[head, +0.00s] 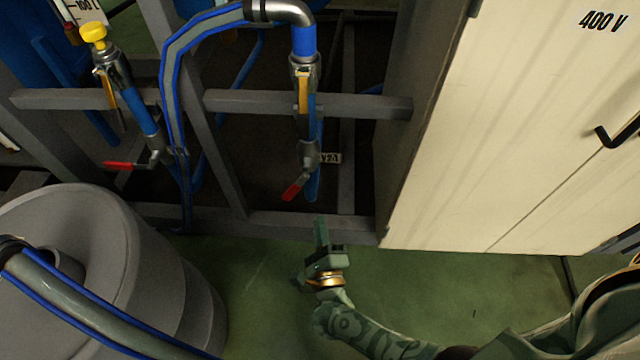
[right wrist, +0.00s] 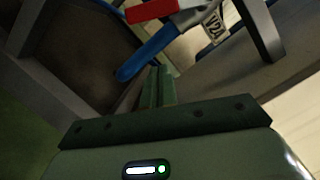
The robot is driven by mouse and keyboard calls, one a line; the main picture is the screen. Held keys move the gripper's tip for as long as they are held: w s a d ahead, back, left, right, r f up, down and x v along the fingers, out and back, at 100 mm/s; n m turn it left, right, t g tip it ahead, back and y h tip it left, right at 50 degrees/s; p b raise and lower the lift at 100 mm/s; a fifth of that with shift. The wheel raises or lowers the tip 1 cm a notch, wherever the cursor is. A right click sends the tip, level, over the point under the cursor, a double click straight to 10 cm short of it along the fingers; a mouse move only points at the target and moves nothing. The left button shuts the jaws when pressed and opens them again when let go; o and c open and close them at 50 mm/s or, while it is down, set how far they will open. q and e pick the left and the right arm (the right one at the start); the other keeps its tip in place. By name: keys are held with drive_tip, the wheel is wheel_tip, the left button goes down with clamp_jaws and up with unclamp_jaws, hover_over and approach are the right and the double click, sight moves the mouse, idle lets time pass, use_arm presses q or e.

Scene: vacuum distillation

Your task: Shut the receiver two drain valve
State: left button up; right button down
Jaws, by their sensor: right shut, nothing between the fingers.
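A valve with a red lever (head: 294,187) sits low on the middle blue pipe, beside a small tag (head: 329,158). The lever slants down and left from the valve body. In the right wrist view the red lever (right wrist: 150,9) is at the top, and the tag (right wrist: 213,25) appears to read V2A. A second red lever (head: 122,165) lies nearly level on the left pipe. My right gripper (head: 320,222) is shut and empty, below and slightly right of the middle lever, apart from it in the picture. Its fingers (right wrist: 160,75) point up toward the blue pipe end (right wrist: 147,55).
A grey frame (head: 310,104) stands around the pipes. A grey drum (head: 170,270) with a hose (head: 80,305) is at lower left. A cream cabinet (head: 500,130) marked 400 V fills the right.

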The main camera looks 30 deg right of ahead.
sight(296, 188)
use_arm(q)
drive_tip(key=shift+w+d+r+n+t+h+b, duration=0.2)
drive_tip(key=shift+w+d+r+t+b, duration=0.1)
drive_tip(key=shift+w+d, duration=0.2)
drive_tip(key=shift+w+d+r+n+t+h+b, duration=0.1)
drive_tip(key=shift+w+d+r+t+h+b, duration=0.1)
drive_tip(key=shift+w+d+b, duration=0.3)
use_arm(e)
drive_tip(key=w+a+r, duration=0.1)
drive_tip(key=w+r, duration=0.1)
drive_tip(key=w, duration=0.3)
drive_tip(key=shift+w+a+r, duration=0.15)
drive_tip(key=shift+w+a, duration=0.05)
drive_tip(key=shift+w, duration=0.15)
use_arm(q)
drive_tip(key=shift+w, duration=0.15)
drive_tip(key=shift+a, duration=0.15)
